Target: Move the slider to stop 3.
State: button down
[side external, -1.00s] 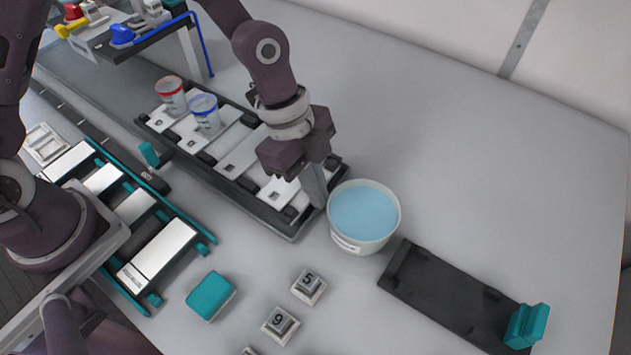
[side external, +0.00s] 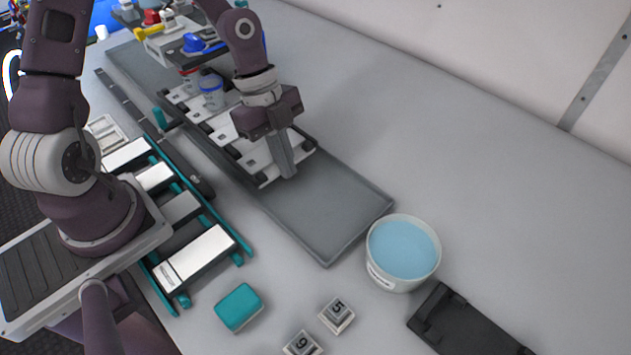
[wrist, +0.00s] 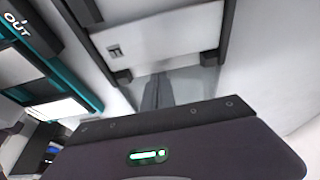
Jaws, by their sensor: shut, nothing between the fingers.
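The slider appears to be the black-framed rack with white plates (side external: 225,132), lying in a long grey tray (side external: 325,210). A teal tab (side external: 160,118) stands at its left side, by a dark narrow rail (side external: 190,175). My gripper (side external: 287,172) is shut and empty, pointing down at the rack's near end. In the wrist view the fingers (wrist: 158,92) are low over the bare tray, right by the edge of the end plate (wrist: 155,42); I cannot tell whether they touch it. Stop markings are not readable.
A blue-lidded cup (side external: 211,92) stands on the rack, with a red-lidded one behind. A tub of blue liquid (side external: 403,250) stands beyond the tray's near end.

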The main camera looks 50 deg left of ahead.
aim_at(262, 148)
jog(key=a, duration=0.7)
jog(key=shift+a, duration=0.3)
jog(key=v, duration=1)
jog(key=s+d+r+n+t+y, duration=0.2)
jog(key=s+d+r+n, duration=0.1)
jog(key=s+r+n, duration=0.2)
jog(key=s+d+r+n+t+y, duration=0.1)
jog(key=s+d+r+n+t, duration=0.2)
jog(key=s+r+n, duration=0.3)
jog(key=s+d+n, duration=0.1)
jog(key=s+n, duration=0.2)
jog(key=n, duration=0.4)
jog(key=shift+s+t+y, duration=0.3)
jog(key=shift+s+y, duration=0.1)
